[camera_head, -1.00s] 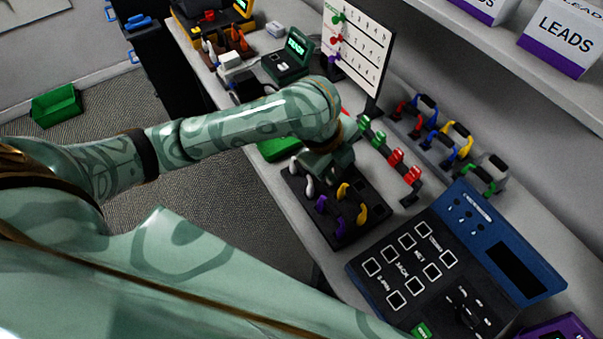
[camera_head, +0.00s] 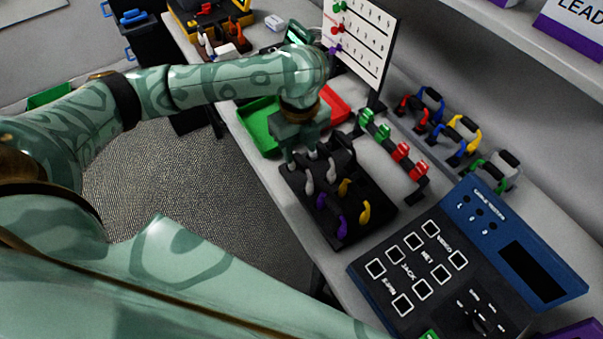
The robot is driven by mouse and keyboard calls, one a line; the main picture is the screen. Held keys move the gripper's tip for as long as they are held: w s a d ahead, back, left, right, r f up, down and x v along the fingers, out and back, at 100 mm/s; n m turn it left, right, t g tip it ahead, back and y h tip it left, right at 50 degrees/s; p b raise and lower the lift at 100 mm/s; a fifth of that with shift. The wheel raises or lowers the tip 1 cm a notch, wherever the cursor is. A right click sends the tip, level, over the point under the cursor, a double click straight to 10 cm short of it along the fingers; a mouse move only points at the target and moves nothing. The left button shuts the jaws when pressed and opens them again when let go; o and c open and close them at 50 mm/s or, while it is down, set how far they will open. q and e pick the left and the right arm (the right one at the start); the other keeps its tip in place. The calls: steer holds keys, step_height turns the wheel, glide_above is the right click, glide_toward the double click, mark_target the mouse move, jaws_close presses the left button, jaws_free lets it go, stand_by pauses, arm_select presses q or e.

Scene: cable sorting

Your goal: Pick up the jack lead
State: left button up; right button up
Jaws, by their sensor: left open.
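My left gripper (camera_head: 312,160) points down over the far end of a black rack (camera_head: 362,232), with its jaws open. A white or grey lead (camera_head: 308,181) stands in the rack just below and beside the fingers, and a dark loop is close by it. Purple leads (camera_head: 332,214) and yellow leads (camera_head: 363,213) stand nearer in the same rack. I cannot tell which of these is the jack lead, nor whether a finger touches one. My right gripper is not in view.
A green tray (camera_head: 253,126) and a red tray (camera_head: 333,104) lie beyond the rack. A tester panel marked JACK (camera_head: 372,303) stands at the near right. Green and red clips (camera_head: 403,158) and looped leads (camera_head: 465,140) stand to the right. A white board (camera_head: 365,50) stands behind.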

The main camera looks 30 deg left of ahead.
mark_target(300, 160)
arm_select(q)
steer(key=f+b, duration=0.1)
steer(key=f, duration=0.1)
steer(key=f+b, duration=0.1)
steer(key=f, duration=0.1)
steer(key=shift+s+d+f+b, duration=0.15)
steer(key=shift+s+f+b, duration=0.05)
steer(key=shift+f+b, duration=0.15)
steer(key=shift+f, duration=0.4)
steer(key=shift+w+r, duration=0.1)
jaws_close()
step_height(300, 160, up, 10)
steer(key=p, duration=0.5)
steer(key=shift+r, duration=0.1)
steer(key=shift+r+p, duration=0.45)
steer(key=shift+p, duration=0.25)
steer(key=r+p, duration=0.2)
steer(key=p, duration=0.1)
steer(key=shift+p, duration=0.4)
